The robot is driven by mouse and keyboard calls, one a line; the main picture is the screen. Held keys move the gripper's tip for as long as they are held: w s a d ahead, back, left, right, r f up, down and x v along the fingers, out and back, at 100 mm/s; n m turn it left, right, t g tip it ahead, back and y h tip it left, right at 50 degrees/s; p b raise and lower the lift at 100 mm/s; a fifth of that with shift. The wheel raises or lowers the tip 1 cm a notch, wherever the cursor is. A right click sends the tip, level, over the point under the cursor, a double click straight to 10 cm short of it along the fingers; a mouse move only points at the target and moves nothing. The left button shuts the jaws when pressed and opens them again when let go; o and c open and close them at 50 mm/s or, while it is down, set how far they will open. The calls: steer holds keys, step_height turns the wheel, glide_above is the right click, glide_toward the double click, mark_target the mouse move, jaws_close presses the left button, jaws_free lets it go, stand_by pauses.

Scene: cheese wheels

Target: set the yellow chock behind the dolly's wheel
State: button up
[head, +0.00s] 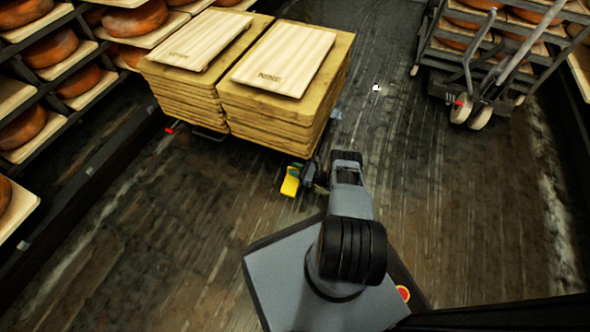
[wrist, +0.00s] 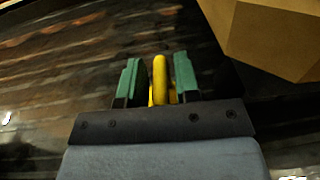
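The yellow chock (head: 290,184) shows in the head view just below the near right corner of the dolly (head: 209,134). The dolly is a low dark frame under stacked boards; a small red part (head: 170,130) shows at its left corner. My gripper (head: 301,174) is at the chock, close to the dolly's right corner. The wheel at this corner is hidden, and I cannot tell whether the chock touches the floor.
Stacked wooden boards (head: 285,107) load the dolly; a board corner (wrist: 270,40) shows at upper right in the wrist view. Cheese shelves (head: 68,68) line the left. A wheeled rack with a pallet-truck-like handle (head: 480,85) stands upper right.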

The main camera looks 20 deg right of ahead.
steer(key=shift+o, duration=0.8)
steer(key=shift+r, duration=0.2)
steer(key=p+v, duration=0.2)
steer(key=v, duration=1)
